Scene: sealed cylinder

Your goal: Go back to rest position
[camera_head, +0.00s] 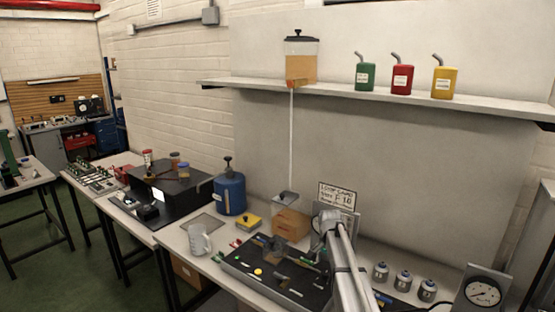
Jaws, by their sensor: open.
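My arm (346,265) reaches up from the bottom edge and bends at the wrist over the black board (240,267) on the workbench. My gripper (274,247) looks like the small dark shape left of the wrist, low over the board. It is open, and I see nothing held in it. Its fingertips are too small and dark to make out clearly. A blue cylinder (230,197) with a dark knob on top stands upright on the bench, left of and apart from the gripper.
A sign (337,196) stands behind the wrist, by a brown block (291,225). Several small grey canisters (403,281) and a dial gauge (483,293) stand to the right. A clear mug (199,240) is at the left. A shelf (360,93) with cans hangs above.

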